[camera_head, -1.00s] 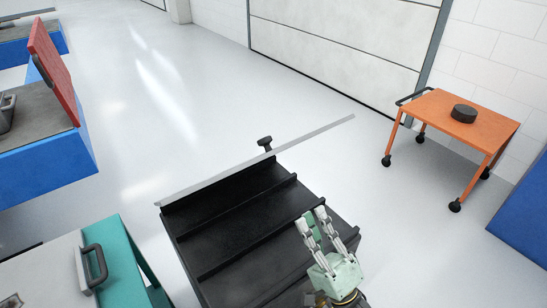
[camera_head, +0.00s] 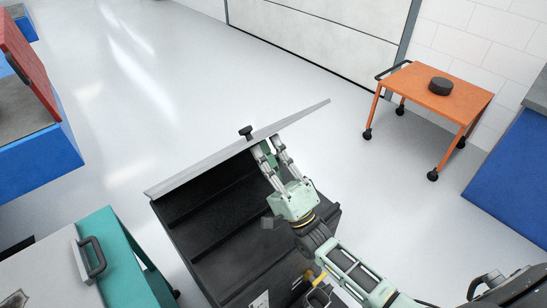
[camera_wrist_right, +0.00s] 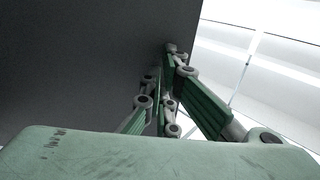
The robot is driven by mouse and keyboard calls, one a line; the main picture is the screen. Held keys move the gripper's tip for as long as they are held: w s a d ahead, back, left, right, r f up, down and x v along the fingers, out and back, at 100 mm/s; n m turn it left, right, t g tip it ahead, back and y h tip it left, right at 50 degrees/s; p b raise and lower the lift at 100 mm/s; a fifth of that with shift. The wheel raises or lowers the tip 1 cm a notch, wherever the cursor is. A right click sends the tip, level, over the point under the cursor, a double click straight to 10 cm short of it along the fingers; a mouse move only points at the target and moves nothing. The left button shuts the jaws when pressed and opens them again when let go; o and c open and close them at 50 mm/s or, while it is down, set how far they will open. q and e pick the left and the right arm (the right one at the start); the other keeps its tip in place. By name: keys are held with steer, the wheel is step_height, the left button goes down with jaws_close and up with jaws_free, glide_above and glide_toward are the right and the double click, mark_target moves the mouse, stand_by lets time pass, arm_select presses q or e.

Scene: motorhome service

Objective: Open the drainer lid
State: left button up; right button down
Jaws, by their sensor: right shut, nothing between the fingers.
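The drainer is a black open-topped box (camera_head: 205,235) with ridges inside, in the middle of the head view. Its lid (camera_head: 205,172) is a grey panel raised at the far side, seen nearly edge-on, with a black knob (camera_head: 245,132) showing beyond it. My right gripper (camera_head: 267,147) is shut and empty, its fingertips at the lid's near side, right of the knob. I cannot tell whether they touch the lid. In the right wrist view a large dark surface (camera_wrist_right: 70,60), probably the lid's inner face, lies close beside the fingers. My left gripper is out of view.
A teal and grey unit (camera_head: 125,255) with a black handle stands left of the drainer. A blue unit (camera_head: 45,160) with a raised red lid (camera_head: 22,60) is farther left. An orange cart (camera_head: 420,85) holds a black round object (camera_head: 440,86). The floor beyond is clear.

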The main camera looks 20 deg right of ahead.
steer(key=w+r+p, duration=0.1)
steer(key=r+p, duration=0.1)
steer(key=w+a+r+g+p, duration=0.1)
steer(key=w+r+p, duration=0.1)
steer(key=p, duration=0.1)
steer(key=w+r+g+p, duration=0.1)
steer(key=r+p, duration=0.1)
steer(key=shift+w+a+r+h, duration=0.3)
steer(key=shift+w+a+h, duration=0.05)
steer(key=shift+h, duration=0.05)
arm_select(q)
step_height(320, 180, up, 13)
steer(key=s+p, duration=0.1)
steer(key=p, duration=0.4)
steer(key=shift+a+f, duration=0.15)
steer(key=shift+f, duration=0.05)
arm_select(e)
steer(key=w+a+r+g, duration=0.1)
steer(key=w+a+r, duration=0.2)
steer(key=w, duration=0.5)
steer(key=w+a+r+g+h, duration=0.1)
steer(key=w+a+r+g, duration=0.1)
steer(key=w, duration=0.6)
steer(key=shift+w+a+r+g, duration=0.3)
steer(key=shift+a+r, duration=0.25)
steer(key=shift+r, duration=0.7)
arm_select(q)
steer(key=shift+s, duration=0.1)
arm_select(e)
steer(key=shift+s, duration=0.1)
